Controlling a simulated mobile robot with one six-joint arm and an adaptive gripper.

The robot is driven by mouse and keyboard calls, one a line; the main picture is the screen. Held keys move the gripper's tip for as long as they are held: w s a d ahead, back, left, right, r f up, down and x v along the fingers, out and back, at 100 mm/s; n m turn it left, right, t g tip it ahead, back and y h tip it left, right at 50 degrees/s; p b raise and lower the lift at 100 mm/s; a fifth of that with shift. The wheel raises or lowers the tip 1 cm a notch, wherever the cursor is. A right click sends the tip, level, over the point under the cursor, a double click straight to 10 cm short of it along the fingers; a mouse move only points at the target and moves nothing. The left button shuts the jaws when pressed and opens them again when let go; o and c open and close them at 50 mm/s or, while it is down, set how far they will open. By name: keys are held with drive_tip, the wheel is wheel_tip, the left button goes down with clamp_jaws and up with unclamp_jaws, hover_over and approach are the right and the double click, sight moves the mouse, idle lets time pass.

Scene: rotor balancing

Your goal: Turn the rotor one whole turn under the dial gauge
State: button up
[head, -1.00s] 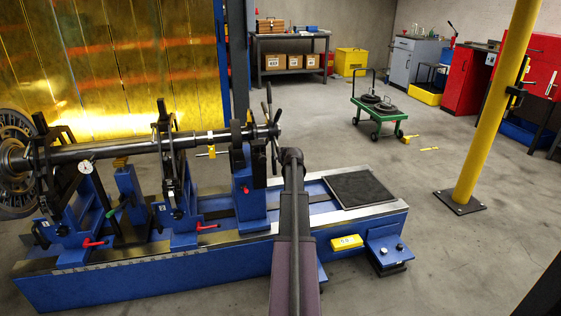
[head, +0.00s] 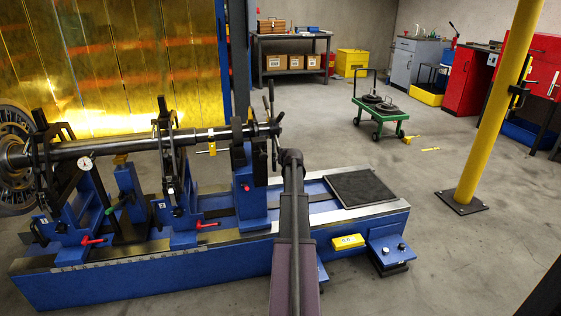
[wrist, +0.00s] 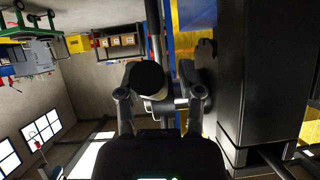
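The rotor's long dark shaft (head: 100,148) lies across blue stands, with a bladed disc (head: 14,170) at its left end. A spoked handwheel (head: 272,128) is at its right end. The white-faced dial gauge (head: 86,162) stands beside the shaft near the left stand; its reading is too small to tell. My arm reaches up to the handwheel, and my gripper is hidden there in the head view. In the wrist view my gripper (wrist: 160,92) has its fingers apart, with a black rounded knob (wrist: 147,78) between them. A gap shows beside the right finger; contact is unclear.
The blue machine bed (head: 150,278) runs under the stands, with a black mat (head: 362,188) at its right end. A yellow pole (head: 490,120) stands at the right. A green cart (head: 380,108) is behind on open grey floor.

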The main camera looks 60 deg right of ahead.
drive_tip(key=shift+s+d, duration=0.15)
idle(0.5)
drive_tip(key=shift+r, duration=0.15)
